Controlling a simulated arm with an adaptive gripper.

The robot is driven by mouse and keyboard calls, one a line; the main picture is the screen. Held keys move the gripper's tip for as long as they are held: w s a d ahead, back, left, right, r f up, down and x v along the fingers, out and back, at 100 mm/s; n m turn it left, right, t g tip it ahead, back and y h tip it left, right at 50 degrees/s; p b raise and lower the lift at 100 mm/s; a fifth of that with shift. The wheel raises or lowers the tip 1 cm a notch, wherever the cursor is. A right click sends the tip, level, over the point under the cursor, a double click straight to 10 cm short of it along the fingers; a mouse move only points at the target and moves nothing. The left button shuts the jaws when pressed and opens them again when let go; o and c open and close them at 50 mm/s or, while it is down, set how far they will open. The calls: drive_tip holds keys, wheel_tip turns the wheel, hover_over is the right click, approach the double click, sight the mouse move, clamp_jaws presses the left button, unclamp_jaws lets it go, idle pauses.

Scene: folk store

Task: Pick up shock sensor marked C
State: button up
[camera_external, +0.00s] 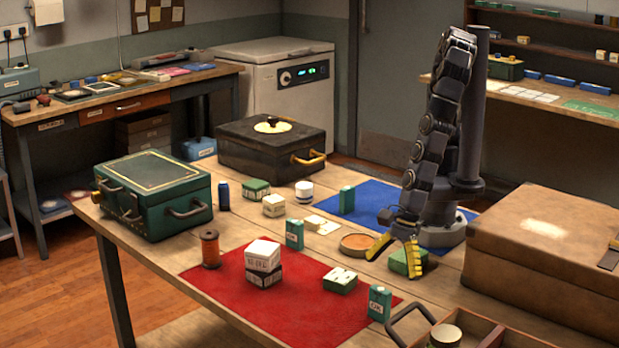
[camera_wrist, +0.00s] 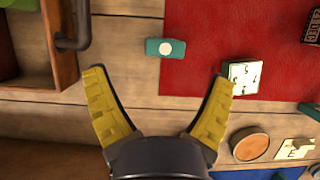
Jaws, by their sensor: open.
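Small marked boxes stand about: a green-and-white box (camera_external: 340,281), also in the wrist view (camera_wrist: 240,75); a teal box marked OK (camera_external: 379,304), also in the wrist view (camera_wrist: 165,48); another teal box (camera_external: 294,234); a white-topped box stack (camera_external: 263,262) on the red mat. I cannot read a C on any of them, so I cannot tell which is the shock sensor.
A round wooden dish (camera_external: 357,244) lies left of my gripper. A brown case (camera_external: 548,255) stands right and a divided tray (camera_external: 490,335) in front. The red mat (camera_external: 215,278) has some bare area. Green (camera_external: 150,195) and black (camera_external: 268,150) cases stand farther back.

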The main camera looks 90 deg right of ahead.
sight(382, 288)
drive_tip(key=shift+w+x, duration=0.15)
drive_tip(key=shift+x, duration=1.75)
drive_tip(key=shift+w+x, duration=0.15)
drive_tip(key=shift+x, duration=1.75)
drive_tip(key=shift+d+r, duration=0.1)
drive_tip(key=c, duration=1.2)
